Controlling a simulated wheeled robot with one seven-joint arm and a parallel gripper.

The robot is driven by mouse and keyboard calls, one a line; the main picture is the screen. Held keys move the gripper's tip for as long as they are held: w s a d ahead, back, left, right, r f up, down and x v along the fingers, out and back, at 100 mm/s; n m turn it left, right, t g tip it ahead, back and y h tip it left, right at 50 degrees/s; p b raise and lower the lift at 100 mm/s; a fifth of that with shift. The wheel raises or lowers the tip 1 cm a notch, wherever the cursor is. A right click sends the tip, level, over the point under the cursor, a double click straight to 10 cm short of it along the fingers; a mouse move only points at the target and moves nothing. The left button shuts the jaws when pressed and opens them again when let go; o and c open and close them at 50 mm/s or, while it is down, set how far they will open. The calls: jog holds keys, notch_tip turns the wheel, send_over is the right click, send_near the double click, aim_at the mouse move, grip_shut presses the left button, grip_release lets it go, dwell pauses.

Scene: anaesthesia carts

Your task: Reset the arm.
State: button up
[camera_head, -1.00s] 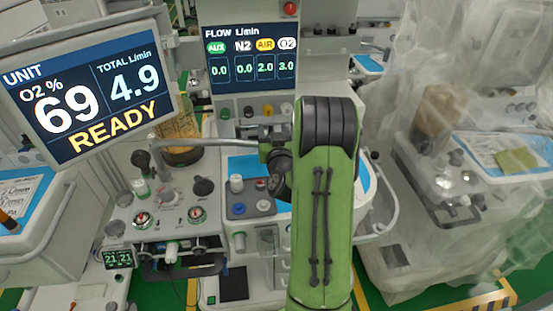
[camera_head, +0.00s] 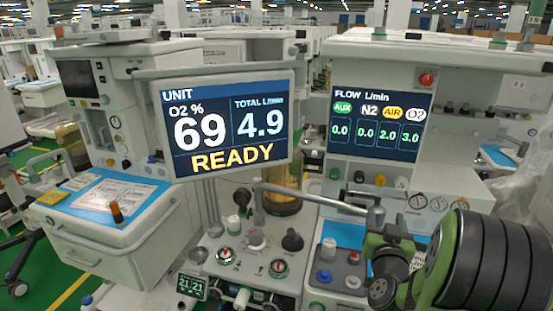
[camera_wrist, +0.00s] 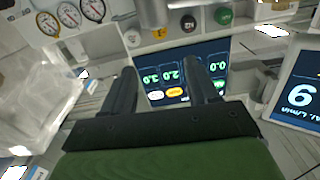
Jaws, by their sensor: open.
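My gripper (camera_wrist: 160,68) shows in the wrist view with its two dark fingers apart and nothing between them. Beyond the fingers is the flow screen (camera_wrist: 178,78), upside down in that view. In the head view my green and black arm fills the lower right corner, in front of the anaesthesia cart. The fingers cannot be made out in the head view. The flow screen (camera_head: 380,125) there reads 0.0, 0.0, 2.0 and 3.0.
A tilted monitor (camera_head: 226,125) reading READY stands left of the flow screen. A metal bar (camera_head: 315,200) crosses the cart front near my arm. A side cart (camera_head: 100,240) with papers and an amber-coloured vial (camera_head: 117,213) is at left. Green floor shows at far left.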

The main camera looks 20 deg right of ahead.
jog(key=a+r+n+g+y+p, duration=0.1)
jog(key=a+r+n+y+p, duration=0.3)
jog(key=a, duration=0.6)
jog(key=a+r+n+g+y+p, duration=0.15)
jog(key=a+n+y, duration=0.35)
jog(key=a, duration=0.5)
jog(key=s+a+r+g+p, duration=0.1)
jog(key=s+a+g, duration=0.2)
jog(key=s, duration=0.7)
jog(key=s+a+r+m+g+y+p, duration=0.1)
jog(key=s+a+g+p, duration=0.1)
jog(key=s, duration=0.7)
jog(key=shift+s+a+r+m+g, duration=0.3)
jog(key=shift+a+g, duration=0.2)
jog(key=shift+g, duration=0.45)
jog(key=shift+f, duration=0.1)
